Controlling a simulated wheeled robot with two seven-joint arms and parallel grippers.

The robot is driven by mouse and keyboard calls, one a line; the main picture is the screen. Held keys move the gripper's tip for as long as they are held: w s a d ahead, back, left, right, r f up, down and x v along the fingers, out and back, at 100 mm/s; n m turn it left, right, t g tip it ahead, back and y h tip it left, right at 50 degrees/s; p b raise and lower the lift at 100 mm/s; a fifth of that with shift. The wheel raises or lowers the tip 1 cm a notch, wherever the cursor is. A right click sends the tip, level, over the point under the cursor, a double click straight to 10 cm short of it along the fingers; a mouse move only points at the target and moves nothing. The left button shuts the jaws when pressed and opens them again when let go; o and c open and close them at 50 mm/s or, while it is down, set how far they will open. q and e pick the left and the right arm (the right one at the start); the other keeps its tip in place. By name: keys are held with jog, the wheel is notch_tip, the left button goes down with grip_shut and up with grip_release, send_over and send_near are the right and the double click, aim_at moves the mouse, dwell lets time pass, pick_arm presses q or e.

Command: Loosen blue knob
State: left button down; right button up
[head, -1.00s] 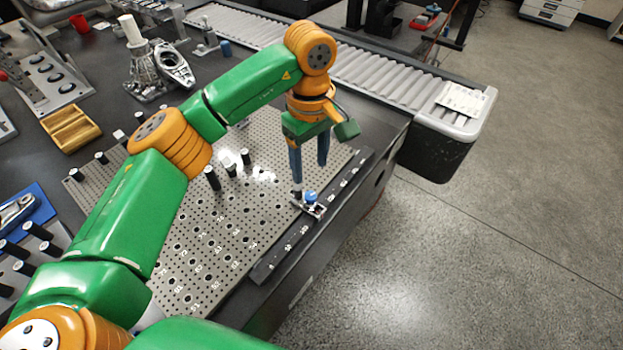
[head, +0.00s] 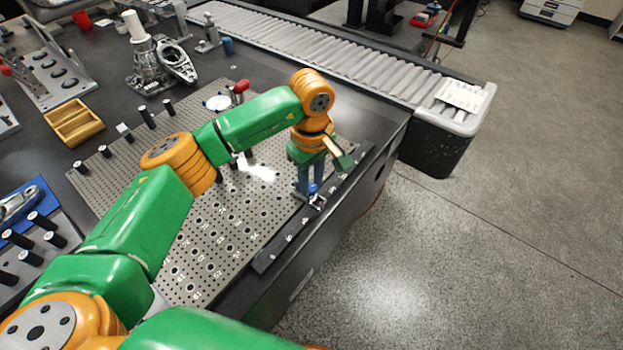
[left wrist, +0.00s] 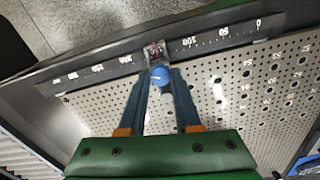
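The blue knob (head: 312,189) sits on a small metal clamp (head: 317,201) at the dark ruler rail (head: 290,232) along the plate's edge. It also shows in the left wrist view (left wrist: 159,76), where the clamp (left wrist: 155,53) lies behind it. My left gripper (left wrist: 161,77) points down at the knob, with its fingers apart and one on each side of it. Narrow gaps seem to show between fingers and knob; I cannot tell whether either touches. In the head view the left gripper (head: 308,186) partly hides the clamp. My right gripper is not in view.
The perforated plate (head: 222,225) lies left of the rail. Short black posts (head: 105,151) and a red-topped part (head: 240,88) stand on it. A roller conveyor (head: 330,60) runs behind. A wooden tray (head: 74,122) and metal castings (head: 160,65) stand at the left. The floor at right is clear.

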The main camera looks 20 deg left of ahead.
pick_arm(q)
jog(key=shift+n, duration=0.4)
jog(key=n, duration=0.3)
jog(key=shift+b, duration=0.35)
jog(key=n, duration=0.3)
jog(key=shift+n, duration=0.3)
jog(key=n+b, duration=0.1)
jog(key=n, duration=0.5)
jog(key=shift+w, duration=0.1)
jog(key=shift+n, duration=0.5)
jog(key=c, duration=0.6)
grip_release()
